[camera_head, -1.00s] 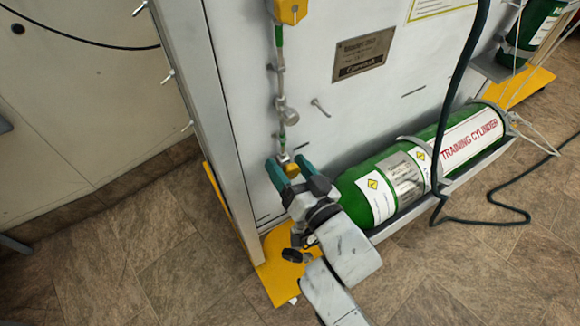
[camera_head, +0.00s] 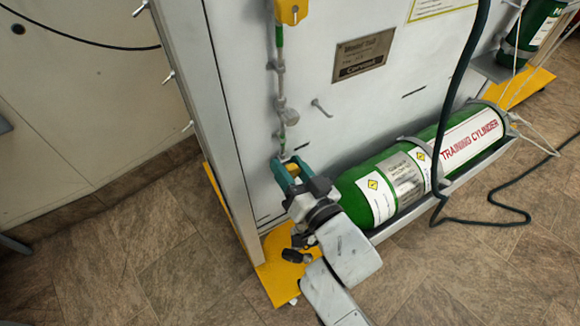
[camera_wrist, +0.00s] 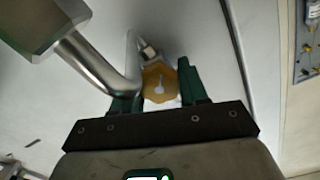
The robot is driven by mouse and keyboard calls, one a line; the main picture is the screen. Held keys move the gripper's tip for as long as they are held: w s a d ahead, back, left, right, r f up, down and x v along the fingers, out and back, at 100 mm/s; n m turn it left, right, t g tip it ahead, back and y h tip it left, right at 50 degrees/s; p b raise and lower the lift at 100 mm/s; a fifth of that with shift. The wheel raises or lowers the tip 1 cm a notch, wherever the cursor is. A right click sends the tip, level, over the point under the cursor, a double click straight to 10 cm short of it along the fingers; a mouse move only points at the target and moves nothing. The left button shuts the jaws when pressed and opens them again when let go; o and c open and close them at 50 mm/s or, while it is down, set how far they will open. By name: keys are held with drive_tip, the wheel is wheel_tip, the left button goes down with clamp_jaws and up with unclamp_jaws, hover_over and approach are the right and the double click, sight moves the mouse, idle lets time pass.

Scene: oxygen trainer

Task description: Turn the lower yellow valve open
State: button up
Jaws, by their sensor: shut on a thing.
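The lower yellow valve (camera_head: 292,170) sits at the low end of a vertical pipe on the white panel. My gripper (camera_head: 289,164) is shut on it, with one green finger on each side. In the wrist view the valve's yellow knob (camera_wrist: 158,84) shows between the two green fingers, with a pale mark on its face. The fingers partly hide the valve in the head view. The upper yellow valve (camera_head: 289,11) is higher on the same pipe line, at the top edge of the picture.
A green training cylinder (camera_head: 405,180) lies in a rack right of my gripper. A dark hose (camera_head: 456,85) hangs in front of the panel. A metal post (camera_head: 215,120) stands left of the valve. In the wrist view a bent metal pipe (camera_wrist: 100,68) passes close to the left finger.

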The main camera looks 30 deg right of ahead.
drive_tip(key=n, duration=0.3)
drive_tip(key=shift+r+n, duration=0.1)
drive_tip(key=shift+n, duration=0.3)
drive_tip(key=shift+a+n, duration=0.1)
drive_tip(key=shift+n, duration=1.6)
drive_tip(key=o, duration=1)
drive_tip(key=s, duration=1)
drive_tip(key=shift+s, duration=0.4)
